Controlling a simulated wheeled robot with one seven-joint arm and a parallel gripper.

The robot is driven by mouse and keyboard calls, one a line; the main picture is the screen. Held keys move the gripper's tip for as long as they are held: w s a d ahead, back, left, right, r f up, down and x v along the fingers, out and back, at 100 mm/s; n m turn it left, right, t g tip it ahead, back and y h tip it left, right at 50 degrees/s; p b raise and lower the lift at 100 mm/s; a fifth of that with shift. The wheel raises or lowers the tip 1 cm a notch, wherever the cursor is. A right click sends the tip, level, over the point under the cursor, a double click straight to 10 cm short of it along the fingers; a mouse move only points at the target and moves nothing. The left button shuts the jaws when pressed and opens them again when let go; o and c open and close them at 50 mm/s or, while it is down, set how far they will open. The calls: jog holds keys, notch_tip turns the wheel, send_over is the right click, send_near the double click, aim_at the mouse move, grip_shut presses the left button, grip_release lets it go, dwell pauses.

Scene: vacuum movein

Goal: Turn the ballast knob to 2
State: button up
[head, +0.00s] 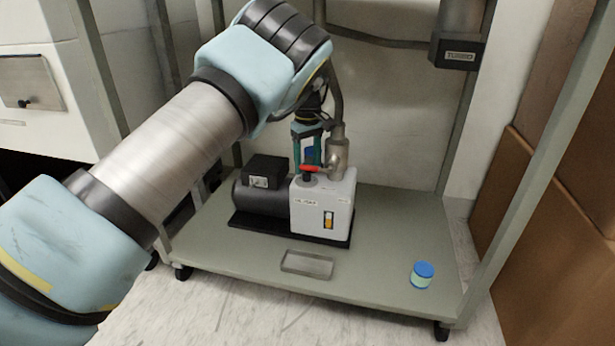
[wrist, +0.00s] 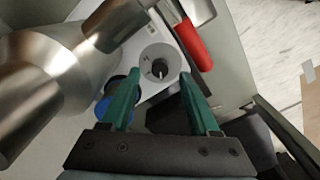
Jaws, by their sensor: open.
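The white pump (head: 322,208) stands on the cart's lower shelf. In the wrist view, a round grey dial with a small dark knob (wrist: 160,68) at its centre sits on the pump's pale top. Its number marks are too small to read. My gripper (wrist: 159,76) is open, its two green fingers on either side of the dial in this view, with nothing between them. I cannot tell how far the tips are above it.
A red handle (wrist: 190,42) lies close beside the dial, and a metal pipe fitting (head: 337,150) rises next to my gripper. A blue round part (wrist: 126,102) is partly behind the left finger.

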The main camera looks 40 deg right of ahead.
aim_at(307, 174)
jog(key=shift+f+b, duration=0.35)
jog(key=shift+f, duration=1.2)
grip_shut()
